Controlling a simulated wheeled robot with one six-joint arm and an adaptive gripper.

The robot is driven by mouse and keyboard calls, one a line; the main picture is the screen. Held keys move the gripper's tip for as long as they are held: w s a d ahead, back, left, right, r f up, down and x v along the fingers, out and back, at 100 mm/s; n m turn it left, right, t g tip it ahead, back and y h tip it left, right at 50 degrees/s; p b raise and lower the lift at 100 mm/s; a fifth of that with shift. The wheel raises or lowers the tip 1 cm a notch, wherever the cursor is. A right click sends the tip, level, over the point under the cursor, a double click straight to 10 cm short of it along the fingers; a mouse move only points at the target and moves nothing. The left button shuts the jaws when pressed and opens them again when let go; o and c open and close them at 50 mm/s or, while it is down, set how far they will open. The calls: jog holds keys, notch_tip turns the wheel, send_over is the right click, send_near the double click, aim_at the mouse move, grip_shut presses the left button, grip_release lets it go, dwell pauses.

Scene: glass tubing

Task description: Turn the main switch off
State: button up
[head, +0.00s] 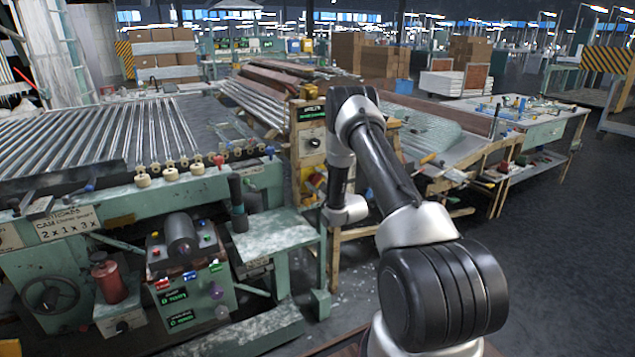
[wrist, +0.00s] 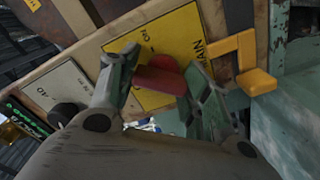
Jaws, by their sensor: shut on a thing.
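The main switch shows in the wrist view as a red handle (wrist: 162,80) on a yellow plate (wrist: 165,35). Part of the word "MAIN" is legible on the plate, which looks tilted in this view. My gripper (wrist: 160,68) has one finger on each side of the red handle and is shut on it. The handle's base and exact angle are partly hidden by the fingers. In the head view my arm reaches to the wooden control post (head: 312,155); the gripper's fingers cannot be made out there.
A yellow bracket (wrist: 258,80) stands out beside the plate, close to my right finger. A grey label plate (wrist: 68,92) and a black knob (wrist: 62,113) are on the left. The green machine (head: 120,215) and a cluttered workbench (head: 545,130) flank the post. Open floor lies at right.

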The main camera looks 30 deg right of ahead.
jog(key=n, duration=0.4)
jog(key=shift+a+n, duration=0.1)
jog(key=shift+n, duration=1.8)
jog(key=shift+f+n, duration=0.1)
jog(key=shift+n, duration=0.2)
jog(key=o, duration=1)
jog(key=shift+s, duration=0.1)
jog(key=s, duration=1.2)
jog(key=shift+w+d, duration=0.1)
jog(key=shift+d, duration=0.1)
